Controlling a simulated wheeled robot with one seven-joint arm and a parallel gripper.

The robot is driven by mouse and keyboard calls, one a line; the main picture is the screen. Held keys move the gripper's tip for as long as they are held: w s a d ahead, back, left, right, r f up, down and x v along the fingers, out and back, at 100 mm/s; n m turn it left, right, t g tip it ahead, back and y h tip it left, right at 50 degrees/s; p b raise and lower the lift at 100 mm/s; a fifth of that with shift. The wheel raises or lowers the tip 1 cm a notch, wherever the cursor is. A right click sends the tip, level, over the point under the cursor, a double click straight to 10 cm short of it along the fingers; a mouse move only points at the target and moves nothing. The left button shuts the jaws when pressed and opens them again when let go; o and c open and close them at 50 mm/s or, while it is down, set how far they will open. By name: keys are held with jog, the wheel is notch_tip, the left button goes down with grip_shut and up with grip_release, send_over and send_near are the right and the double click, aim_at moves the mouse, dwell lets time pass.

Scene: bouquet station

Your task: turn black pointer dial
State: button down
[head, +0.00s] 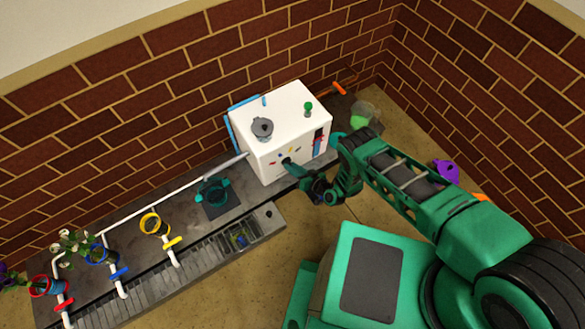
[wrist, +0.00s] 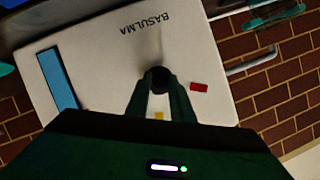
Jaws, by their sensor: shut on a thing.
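The black pointer dial (wrist: 158,79) is on the front face of a white box (wrist: 100,62) in the wrist view. My gripper (wrist: 160,92) is shut on the dial, one finger on each side of it. Red (wrist: 199,87) and yellow (wrist: 158,116) marks show on the face beside the dial. The dial's pointer direction cannot be made out. In the head view my gripper (head: 291,166) reaches the front of the white box (head: 265,150), and the dial there is mostly hidden by the fingers.
A blue strip (wrist: 58,78) is on the box face. On the box top are a grey knob (head: 262,127) and a green knob (head: 308,107). A teal pot (head: 212,192) stands left of the box. Brick walls rise behind and to the right.

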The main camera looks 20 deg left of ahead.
jog(key=shift+w+d+m, duration=0.2)
jog(key=shift+w+m, duration=0.1)
dwell(0.4)
jog(key=c, duration=1.6)
grip_release()
jog(key=shift+o, duration=0.2)
jog(key=shift+s, duration=0.1)
jog(key=shift+a, duration=0.1)
jog(key=shift+s, duration=0.1)
jog(key=v, duration=1)
jog(key=shift+d, duration=0.4)
